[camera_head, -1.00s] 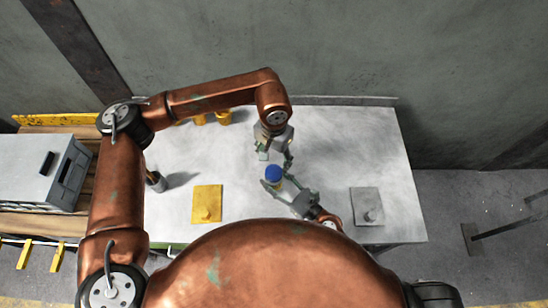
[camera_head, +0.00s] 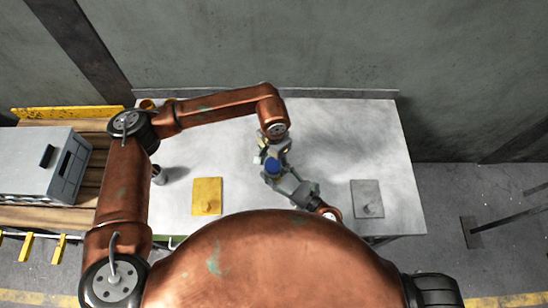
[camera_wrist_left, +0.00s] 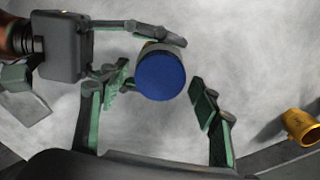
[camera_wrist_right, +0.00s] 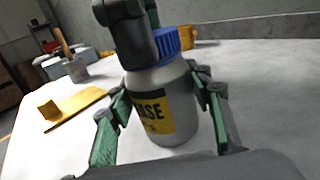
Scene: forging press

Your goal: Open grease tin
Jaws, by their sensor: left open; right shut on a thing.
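The grease tin (camera_wrist_right: 158,112) is a pale grey can with a yellow and black label, and it stands upright in the right wrist view. Its blue lid (camera_wrist_left: 161,77) is on top and faces the left wrist camera; it also shows in the head view (camera_head: 273,166). My right gripper (camera_wrist_right: 160,105) is shut on the body of the tin, one finger on each side. My left gripper (camera_wrist_left: 157,92) is open above the tin, with its fingers on either side of the blue lid and a visible gap at the right finger.
A yellow plate (camera_head: 207,196) lies on the pale table (camera_head: 350,140) left of the grippers, and a grey plate (camera_head: 367,199) lies to the right. A dark cup (camera_head: 159,176) stands at the left. A grey box (camera_head: 40,165) sits on the wooden surface further left.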

